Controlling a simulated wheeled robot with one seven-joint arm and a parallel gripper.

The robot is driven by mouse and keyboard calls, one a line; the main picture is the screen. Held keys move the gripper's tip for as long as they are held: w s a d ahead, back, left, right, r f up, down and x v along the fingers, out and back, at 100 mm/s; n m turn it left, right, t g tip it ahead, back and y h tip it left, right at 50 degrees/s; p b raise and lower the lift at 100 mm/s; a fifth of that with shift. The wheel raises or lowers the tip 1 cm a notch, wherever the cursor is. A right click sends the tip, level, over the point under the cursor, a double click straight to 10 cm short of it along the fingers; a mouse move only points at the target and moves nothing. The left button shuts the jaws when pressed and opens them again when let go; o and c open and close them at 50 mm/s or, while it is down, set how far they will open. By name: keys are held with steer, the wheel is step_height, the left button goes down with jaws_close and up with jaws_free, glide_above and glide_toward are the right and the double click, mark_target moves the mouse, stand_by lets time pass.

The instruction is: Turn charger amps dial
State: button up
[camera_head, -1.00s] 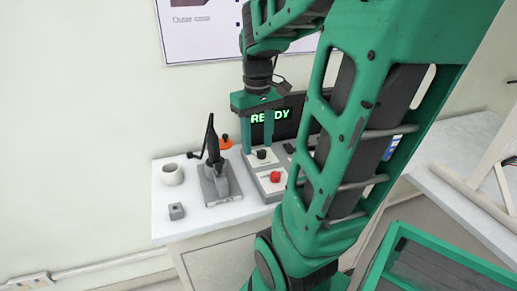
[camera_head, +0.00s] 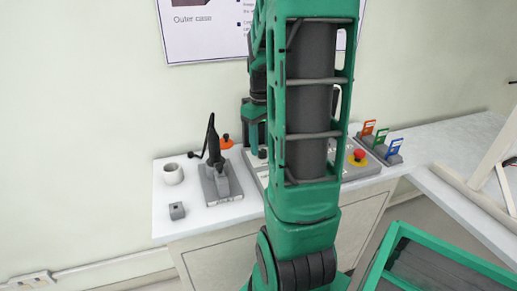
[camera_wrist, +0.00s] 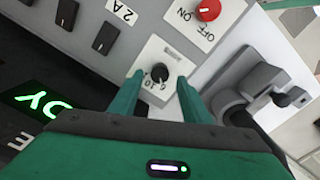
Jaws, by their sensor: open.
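In the wrist view a black round dial (camera_wrist: 160,72) with a white pointer mark sits on a white plate with printed numbers, one reading 10. It looks like the amps dial, but no name is legible. My gripper (camera_wrist: 160,80) is open, its two green fingers on either side of the dial with visible gaps. I cannot tell how far the fingertips reach down along it. In the head view one green finger (camera_head: 254,137) shows over the grey panel (camera_head: 252,168); my arm hides most of the panel.
A red knob (camera_wrist: 208,10) marked ON and OFF and black switches (camera_wrist: 105,38) are nearby. A lit green display (camera_wrist: 42,103) lies at the left. A tool in a grey stand (camera_head: 215,178), a cup (camera_head: 173,174) and a red button (camera_head: 359,155) stand on the bench.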

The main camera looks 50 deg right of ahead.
steer(key=shift+f, duration=1.1)
steer(key=c, duration=1)
steer(key=shift+c, duration=0.2)
